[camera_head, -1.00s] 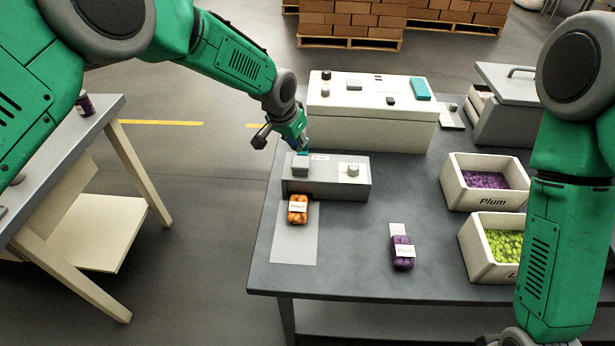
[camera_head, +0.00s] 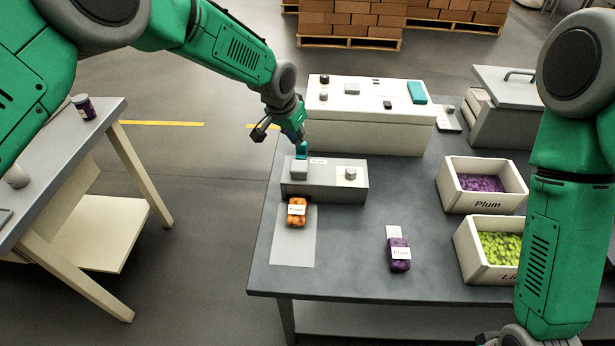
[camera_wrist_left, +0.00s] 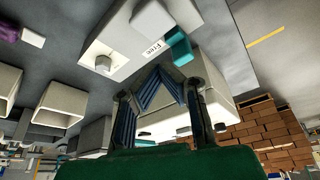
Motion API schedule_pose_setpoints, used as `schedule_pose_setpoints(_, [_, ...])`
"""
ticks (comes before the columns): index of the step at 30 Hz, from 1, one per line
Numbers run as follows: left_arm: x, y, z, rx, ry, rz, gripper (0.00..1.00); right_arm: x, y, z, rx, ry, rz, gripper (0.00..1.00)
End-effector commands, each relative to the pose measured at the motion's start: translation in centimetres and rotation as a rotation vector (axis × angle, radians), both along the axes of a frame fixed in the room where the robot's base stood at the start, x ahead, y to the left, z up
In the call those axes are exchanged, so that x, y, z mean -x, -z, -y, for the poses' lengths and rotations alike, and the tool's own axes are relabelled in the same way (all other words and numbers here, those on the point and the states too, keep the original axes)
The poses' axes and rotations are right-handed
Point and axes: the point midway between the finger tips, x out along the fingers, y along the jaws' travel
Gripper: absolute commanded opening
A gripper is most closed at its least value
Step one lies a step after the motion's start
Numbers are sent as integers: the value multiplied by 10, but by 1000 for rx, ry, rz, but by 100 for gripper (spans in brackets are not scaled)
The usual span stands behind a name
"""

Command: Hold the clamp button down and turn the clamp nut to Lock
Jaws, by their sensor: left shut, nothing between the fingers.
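The clamp is a low grey-white box (camera_head: 325,190) near the table's far left. On its top are a raised square block (camera_head: 299,170), a small round knob (camera_head: 350,174) and a label reading "Free" (camera_wrist_left: 153,47). A teal piece (camera_wrist_left: 179,47) stands against the block in the left wrist view. I cannot tell for sure which part is the button and which the nut. My left gripper (camera_wrist_left: 158,80) is shut and empty, its tips close to the teal piece; contact cannot be told.
A larger white box (camera_head: 365,115) stands behind the clamp. An orange candy pack (camera_head: 297,212) lies in front of it, and a purple pack (camera_head: 399,255) to the right. Plum (camera_head: 450,190) and lime (camera_head: 467,255) bins stand at right.

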Motion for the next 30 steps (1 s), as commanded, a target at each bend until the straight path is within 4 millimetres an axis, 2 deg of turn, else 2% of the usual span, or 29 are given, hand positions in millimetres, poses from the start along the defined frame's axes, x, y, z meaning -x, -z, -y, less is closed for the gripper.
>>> schedule_pose_setpoints(15, [0, -43, -2, 2, 0, -1, 0, 0, -29, 0, 0, 0, 0, 40])
schedule_pose_setpoints(30, [1, -43, 0, 0, 0, -1, 0, 0, -28, 0, 0, 0, 0, 40])
